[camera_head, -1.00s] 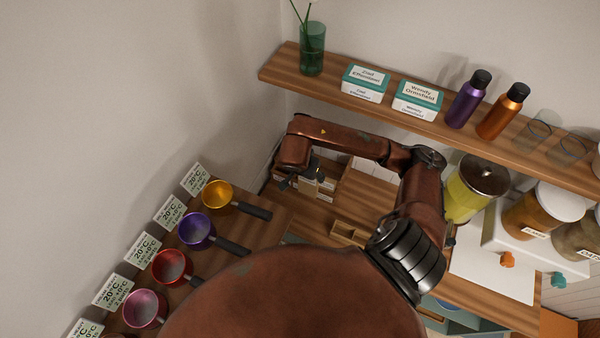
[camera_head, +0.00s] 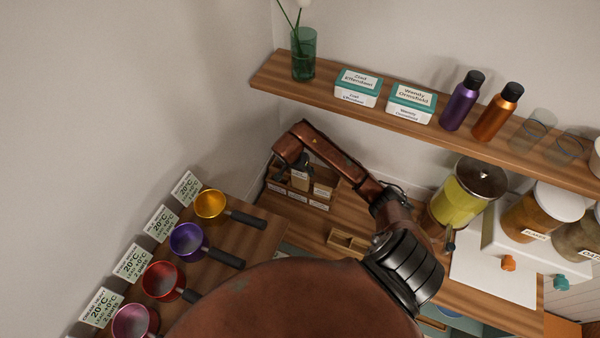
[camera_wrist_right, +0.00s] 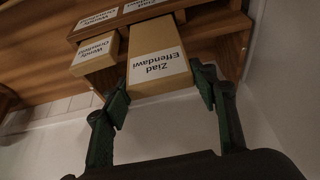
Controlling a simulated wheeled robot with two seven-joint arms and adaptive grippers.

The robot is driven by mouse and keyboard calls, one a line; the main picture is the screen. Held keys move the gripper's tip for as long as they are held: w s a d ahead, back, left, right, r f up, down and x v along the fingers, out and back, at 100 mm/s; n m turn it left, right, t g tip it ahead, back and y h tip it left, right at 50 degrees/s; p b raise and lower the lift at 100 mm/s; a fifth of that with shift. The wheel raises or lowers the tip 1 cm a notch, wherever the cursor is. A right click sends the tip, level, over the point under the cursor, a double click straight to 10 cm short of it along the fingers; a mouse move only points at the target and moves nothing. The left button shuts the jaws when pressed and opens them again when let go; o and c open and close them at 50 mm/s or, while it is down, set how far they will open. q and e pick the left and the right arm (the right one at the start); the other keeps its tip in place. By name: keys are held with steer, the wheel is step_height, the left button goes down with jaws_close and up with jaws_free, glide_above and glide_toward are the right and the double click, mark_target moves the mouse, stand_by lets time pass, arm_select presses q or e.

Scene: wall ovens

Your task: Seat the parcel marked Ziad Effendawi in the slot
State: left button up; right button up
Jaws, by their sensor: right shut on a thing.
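The cardboard parcel (camera_wrist_right: 158,62) with a white label reading Ziad Effendawi is between the fingers of my right gripper (camera_wrist_right: 163,88) in the right wrist view. The gripper is shut on its near end. Its far end reaches the wooden rack (camera_wrist_right: 225,30), beside a parcel marked Wendy Ormsfield (camera_wrist_right: 96,50); how deep it sits in its slot I cannot tell. In the head view my right gripper (camera_head: 288,170) is over the left part of the rack (camera_head: 312,201), partly hidden by its own arm. My left gripper is not in view.
A wall shelf (camera_head: 400,122) above holds a green vase (camera_head: 303,55), teal-lidded boxes, bottles and glasses. Several pans with dark handles stand at the left, such as the yellow one (camera_head: 210,203). A small wooden tray (camera_head: 346,242) lies right of the rack.

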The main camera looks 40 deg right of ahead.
mark_target(300, 178)
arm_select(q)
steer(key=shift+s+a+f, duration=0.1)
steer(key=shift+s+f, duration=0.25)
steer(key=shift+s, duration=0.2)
arm_select(e)
steer(key=shift+f, duration=0.45)
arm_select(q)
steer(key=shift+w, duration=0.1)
arm_select(e)
steer(key=shift+f+b, duration=0.65)
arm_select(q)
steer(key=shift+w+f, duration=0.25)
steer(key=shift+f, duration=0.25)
arm_select(e)
steer(key=o, duration=1.7)
